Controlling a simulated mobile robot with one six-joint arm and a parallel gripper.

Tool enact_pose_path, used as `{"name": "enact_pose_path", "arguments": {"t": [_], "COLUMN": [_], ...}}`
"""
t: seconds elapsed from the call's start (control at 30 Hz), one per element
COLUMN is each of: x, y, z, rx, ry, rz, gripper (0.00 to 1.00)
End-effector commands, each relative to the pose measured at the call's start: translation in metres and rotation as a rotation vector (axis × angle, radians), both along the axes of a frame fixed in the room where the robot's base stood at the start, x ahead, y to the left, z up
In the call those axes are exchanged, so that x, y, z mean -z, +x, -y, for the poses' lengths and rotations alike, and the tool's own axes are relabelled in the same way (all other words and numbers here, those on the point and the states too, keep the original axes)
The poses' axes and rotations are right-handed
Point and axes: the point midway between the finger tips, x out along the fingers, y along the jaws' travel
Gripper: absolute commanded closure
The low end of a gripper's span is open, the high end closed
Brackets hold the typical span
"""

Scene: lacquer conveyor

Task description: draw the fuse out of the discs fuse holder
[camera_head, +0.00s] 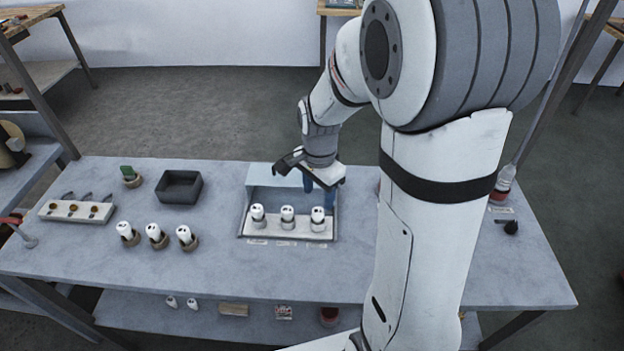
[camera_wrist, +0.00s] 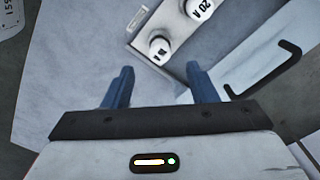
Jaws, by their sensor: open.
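Three white fuses, at left (camera_head: 258,213), middle (camera_head: 288,213) and right (camera_head: 318,214), stand upright in a row of holders in an open grey box (camera_head: 241,222). The labels in front are too small to read, so I cannot tell which is the discs holder. My gripper (camera_head: 318,191) is open and empty above the box's right part, its blue fingers pointing down. In the wrist view, my gripper (camera_wrist: 160,76) has its fingers apart with nothing between them. One white fuse (camera_wrist: 161,47) shows beyond the fingertips, and a fuse marked 20 A (camera_wrist: 201,9) is at the top edge.
Three more white fuses (camera_head: 156,233) stand in brown holders to the left. A white block with round brown fittings (camera_head: 75,211), a dark tray (camera_head: 179,187) and a green-topped piece (camera_head: 130,174) are also left.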

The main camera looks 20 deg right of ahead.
Motion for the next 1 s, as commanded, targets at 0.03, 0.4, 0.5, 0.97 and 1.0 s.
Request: {"name": "enact_pose_path", "arguments": {"t": [0.03,0.4,0.5,0.97,1.0], "x": [0.005,0.058,0.068,0.075,0.075], "y": [0.000,-0.001,0.000,0.000,0.000], "z": [0.000,-0.001,-0.001,-0.001,-0.001], "rx": [0.004,0.001,0.001,-0.001,-0.001], "ry": [0.000,0.000,0.000,0.000,0.000], "rz": [-0.004,-0.004,-0.002,0.000,0.000], "gripper": [0.48,0.48,0.48,0.53,0.57]}}
